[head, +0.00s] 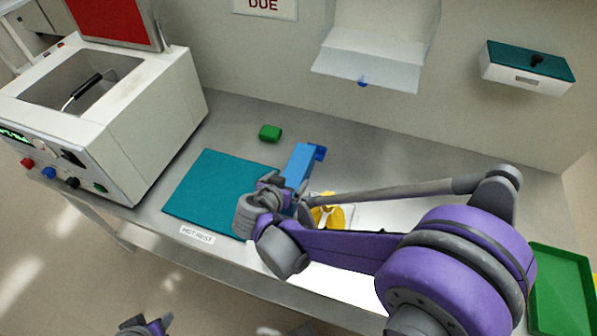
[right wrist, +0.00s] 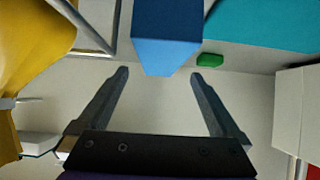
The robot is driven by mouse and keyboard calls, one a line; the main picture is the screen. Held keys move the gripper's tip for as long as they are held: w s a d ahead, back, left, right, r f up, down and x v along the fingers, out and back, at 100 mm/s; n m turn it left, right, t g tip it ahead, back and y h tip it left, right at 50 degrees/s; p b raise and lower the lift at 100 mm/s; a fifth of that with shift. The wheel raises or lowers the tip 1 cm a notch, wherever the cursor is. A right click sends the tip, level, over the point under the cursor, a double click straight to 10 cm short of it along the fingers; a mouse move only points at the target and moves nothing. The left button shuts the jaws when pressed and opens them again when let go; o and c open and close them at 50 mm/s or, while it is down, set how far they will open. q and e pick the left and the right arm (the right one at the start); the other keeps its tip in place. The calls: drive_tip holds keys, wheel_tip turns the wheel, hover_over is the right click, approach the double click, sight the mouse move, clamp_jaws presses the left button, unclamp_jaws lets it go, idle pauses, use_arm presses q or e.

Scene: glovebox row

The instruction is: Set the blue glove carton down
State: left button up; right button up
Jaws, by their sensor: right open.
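The blue glove carton (head: 299,163) is on the grey counter, just right of the teal mat (head: 205,188) in the head view. A darker blue piece (head: 320,153) shows at its right side. My right gripper (head: 279,187) is at the carton's near end, partly covered by its own wrist. In the right wrist view the fingers (right wrist: 158,78) are spread wide, with the carton (right wrist: 165,30) ahead between their tips and a gap on each side. Part of my left arm (head: 145,326) shows at the bottom edge; its jaws cannot be made out.
A green block (head: 270,132) lies behind the mat. Yellow material (head: 328,214) lies right of the gripper, partly hidden by my arm. A white machine (head: 150,125) stands left, a green tray (head: 560,285) at right. A wall box (head: 527,66) hangs at the back right.

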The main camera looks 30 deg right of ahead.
sight(294, 174)
drive_tip(key=x, duration=0.4)
drive_tip(key=shift+w+d+f, duration=0.2)
drive_tip(key=shift+d+f, duration=0.05)
drive_tip(key=x, duration=0.5)
drive_tip(key=shift+w+d+b, duration=0.25)
drive_tip(key=shift+w+b, duration=0.05)
drive_tip(key=shift+r, duration=0.1)
clamp_jaws()
